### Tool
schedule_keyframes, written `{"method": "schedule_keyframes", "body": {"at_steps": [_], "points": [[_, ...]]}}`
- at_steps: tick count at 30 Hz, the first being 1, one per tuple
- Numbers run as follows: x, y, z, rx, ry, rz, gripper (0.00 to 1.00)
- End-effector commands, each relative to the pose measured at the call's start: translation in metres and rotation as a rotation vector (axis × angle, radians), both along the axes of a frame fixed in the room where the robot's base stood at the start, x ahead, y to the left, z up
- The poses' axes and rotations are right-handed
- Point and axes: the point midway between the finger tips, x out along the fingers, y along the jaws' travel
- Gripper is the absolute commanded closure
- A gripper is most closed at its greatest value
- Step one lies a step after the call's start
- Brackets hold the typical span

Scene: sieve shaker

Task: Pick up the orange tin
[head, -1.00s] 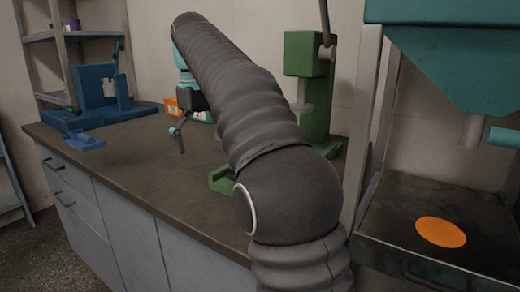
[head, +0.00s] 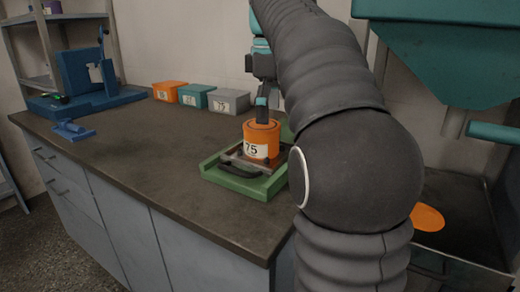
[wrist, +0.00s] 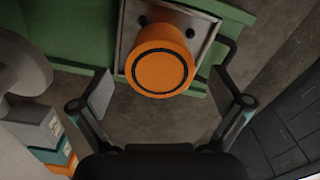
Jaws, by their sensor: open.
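The orange tin (head: 261,141), marked 75, stands upright on a metal plate in a green frame (head: 243,187) on the counter. In the wrist view the tin (wrist: 160,66) shows its round top with a dark ring. My gripper (head: 263,112) is just above the tin in the head view. In the wrist view my gripper (wrist: 165,88) has its fingers spread wide, one on each side of the tin, with gaps between. My arm hides part of the counter behind it.
Orange (head: 169,91), teal (head: 196,96) and grey (head: 229,101) boxes stand along the wall. A blue device (head: 88,82) and a small blue part (head: 73,130) are at the left. A teal hopper (head: 450,48) hangs at the right, above an orange disc (head: 427,217). The left-middle counter is clear.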

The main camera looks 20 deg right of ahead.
Motion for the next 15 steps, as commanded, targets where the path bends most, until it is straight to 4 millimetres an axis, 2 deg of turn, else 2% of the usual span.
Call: {"method": "schedule_keyframes", "body": {"at_steps": [7,15], "points": [[0.001,0.002,-0.019,0.0,0.001,0.001,0.0],[0.004,0.006,-0.054,0.0,0.0,0.001,0.0]]}}
